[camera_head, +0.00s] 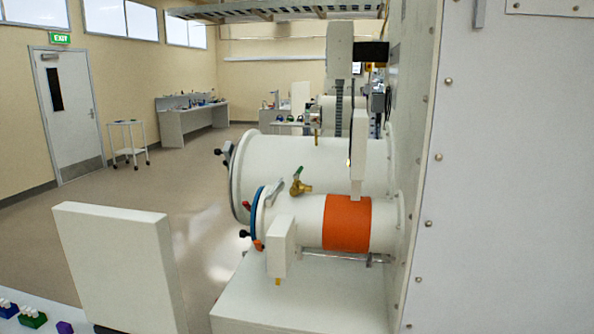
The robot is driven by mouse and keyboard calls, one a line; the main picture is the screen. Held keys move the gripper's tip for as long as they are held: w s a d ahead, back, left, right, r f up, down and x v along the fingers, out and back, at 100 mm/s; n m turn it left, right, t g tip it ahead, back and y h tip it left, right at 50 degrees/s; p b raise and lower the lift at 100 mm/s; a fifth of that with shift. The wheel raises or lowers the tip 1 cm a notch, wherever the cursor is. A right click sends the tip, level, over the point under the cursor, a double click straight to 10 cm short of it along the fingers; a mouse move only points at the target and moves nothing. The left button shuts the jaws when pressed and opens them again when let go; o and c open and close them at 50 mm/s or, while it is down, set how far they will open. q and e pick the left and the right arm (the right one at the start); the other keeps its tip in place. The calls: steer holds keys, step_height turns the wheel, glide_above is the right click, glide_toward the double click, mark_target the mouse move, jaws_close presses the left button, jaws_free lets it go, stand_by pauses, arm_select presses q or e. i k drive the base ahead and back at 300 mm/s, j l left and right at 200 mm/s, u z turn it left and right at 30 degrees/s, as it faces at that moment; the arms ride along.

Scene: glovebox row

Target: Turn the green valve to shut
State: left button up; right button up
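The green valve (298,184) sits on top of the smaller white cylinder (306,215) in the middle of the view. It has a brass body and a short green handle that points up, tilted slightly to the right. The handle's exact angle to the pipe is too small to tell. Nothing touches the valve. Neither my left nor my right gripper can be made out in this view.
A larger white cylinder (315,150) lies behind the smaller one, which has an orange band (346,224). A white riveted wall (505,180) fills the right. A white panel (118,265) stands at front left. Open floor (180,205) lies left of the cylinders.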

mark_target(296, 176)
steer(key=i+l+u, duration=0.1)
steer(key=i, duration=0.35)
steer(key=i+l+u, duration=0.1)
steer(key=i+l, duration=0.15)
steer(key=i, duration=0.2)
